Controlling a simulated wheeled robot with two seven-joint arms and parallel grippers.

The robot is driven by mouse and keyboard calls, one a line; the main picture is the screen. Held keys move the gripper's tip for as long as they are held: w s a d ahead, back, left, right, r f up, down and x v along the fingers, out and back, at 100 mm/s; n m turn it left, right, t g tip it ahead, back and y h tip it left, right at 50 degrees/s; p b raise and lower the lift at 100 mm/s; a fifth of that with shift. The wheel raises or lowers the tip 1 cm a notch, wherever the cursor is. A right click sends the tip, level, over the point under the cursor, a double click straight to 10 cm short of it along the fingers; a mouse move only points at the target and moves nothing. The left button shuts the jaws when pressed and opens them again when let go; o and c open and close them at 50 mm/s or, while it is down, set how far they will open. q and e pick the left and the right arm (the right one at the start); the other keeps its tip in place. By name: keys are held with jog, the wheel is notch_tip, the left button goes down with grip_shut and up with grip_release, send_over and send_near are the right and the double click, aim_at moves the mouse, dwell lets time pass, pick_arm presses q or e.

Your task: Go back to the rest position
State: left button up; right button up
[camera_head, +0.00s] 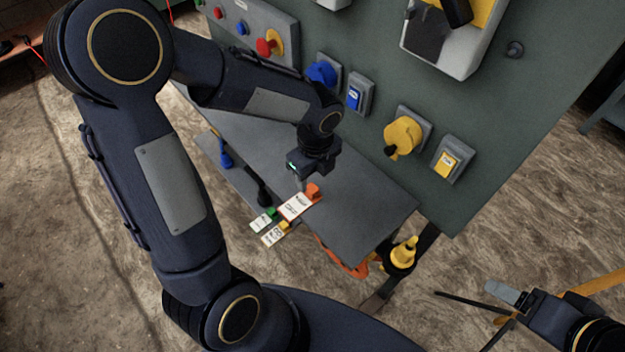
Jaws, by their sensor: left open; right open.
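My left arm comes in from the left, and its gripper (300,178) points down over the grey shelf (370,195) of the green panel (470,100). It is open, just above a white tag and an orange padlock (314,190) at the shelf's front edge. I cannot tell if it touches them. My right gripper (507,303) is at the lower right, open, empty and over the floor, away from the panel. Its fingers are partly cut into view by dark parts around it.
Tags and small padlocks (272,226) hang at the shelf's front edge. A yellow piece (404,252) is near the shelf's right corner. Open floor lies in front.

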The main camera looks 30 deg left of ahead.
pick_arm(q)
jog(key=shift+s+r, duration=0.1)
jog(key=shift+r, duration=1.6)
jog(key=s+r+n+t+h+p, duration=0.4)
jog(key=s+r+n, duration=0.9)
jog(key=n, duration=1.1)
jog(key=shift+s+a+t+p, duration=0.4)
jog(key=shift+s+t, duration=0.3)
jog(key=shift+s, duration=0.15)
pick_arm(e)
notch_tip(320, 180, up, 5)
jog(key=shift+c, duration=0.2)
